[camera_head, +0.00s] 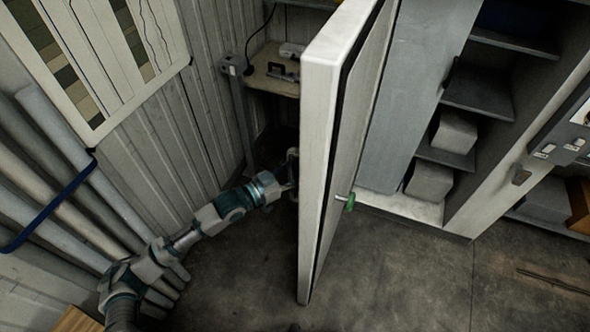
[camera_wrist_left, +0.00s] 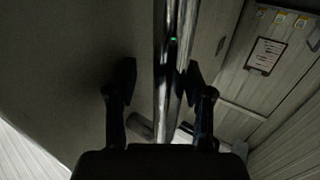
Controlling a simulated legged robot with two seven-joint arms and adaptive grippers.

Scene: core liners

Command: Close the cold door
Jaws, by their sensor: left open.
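The cold door (camera_head: 318,160) stands open in the head view, seen nearly edge-on. It is a thick white panel with a dark seal along its edge. My left gripper (camera_head: 290,186) is at its left face, beside the door handle (camera_head: 293,158), and partly hidden there. In the left wrist view the handle is a shiny vertical bar (camera_wrist_left: 173,50) running between the two open fingers (camera_wrist_left: 160,80). Whether either finger touches the bar is unclear. A green-tipped release (camera_head: 349,202) sticks out of the door's right face. My right gripper is not in view.
Shelves (camera_head: 485,95) with grey blocks (camera_head: 430,180) stand in the recess to the right. A small bench (camera_head: 270,82) is behind the door. Long tubes (camera_head: 55,150) lean at the left wall. The floor (camera_head: 400,270) right of the door is mostly clear.

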